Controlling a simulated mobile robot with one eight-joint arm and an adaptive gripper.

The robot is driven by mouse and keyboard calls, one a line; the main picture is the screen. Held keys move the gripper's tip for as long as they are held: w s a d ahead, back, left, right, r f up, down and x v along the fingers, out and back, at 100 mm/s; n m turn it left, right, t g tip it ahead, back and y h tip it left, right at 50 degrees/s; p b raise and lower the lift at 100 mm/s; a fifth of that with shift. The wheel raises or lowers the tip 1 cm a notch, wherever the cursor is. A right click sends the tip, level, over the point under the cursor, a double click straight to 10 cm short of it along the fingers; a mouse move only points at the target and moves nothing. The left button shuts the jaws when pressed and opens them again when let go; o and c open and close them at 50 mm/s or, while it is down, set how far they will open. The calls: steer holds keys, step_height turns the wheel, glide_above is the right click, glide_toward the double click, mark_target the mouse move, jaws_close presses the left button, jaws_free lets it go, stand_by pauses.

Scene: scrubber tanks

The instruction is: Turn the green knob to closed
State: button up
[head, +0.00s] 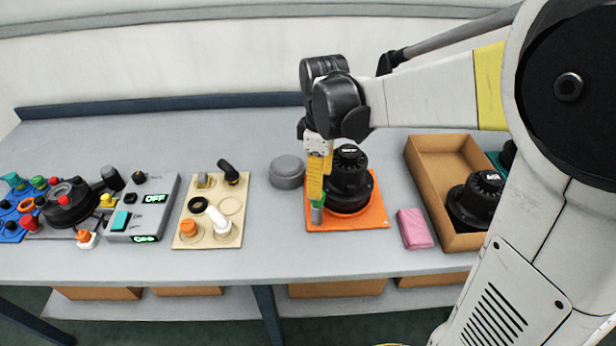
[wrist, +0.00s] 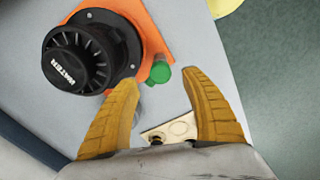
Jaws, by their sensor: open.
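The green knob (head: 319,202) sits at the front left corner of the orange plate (head: 370,218), with a grey cylindrical part (head: 317,215) under it. The black tank cap (head: 348,178) stands on the same plate to its right. My gripper (head: 317,192) points down at the knob from above. In the wrist view my gripper (wrist: 158,76) is open, and the green knob (wrist: 158,73) shows between its yellow fingertips, apparently not gripped. The knob's top is visible there; whether a finger touches it, I cannot tell. The black cap, lettered WATER (wrist: 78,62), lies left of the fingers.
A grey round lid (head: 287,172) lies left of the orange plate, and a pink block (head: 414,229) to its right. A cardboard box (head: 428,190) holds another black cap (head: 476,200). A beige fitting board (head: 185,238) and a grey switch box (head: 160,190) stand further left.

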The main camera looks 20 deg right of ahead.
step_height(320, 180, down, 5)
steer(key=shift+f+b, duration=0.15)
steer(key=shift+b, duration=0.65)
steer(key=c, duration=1.2)
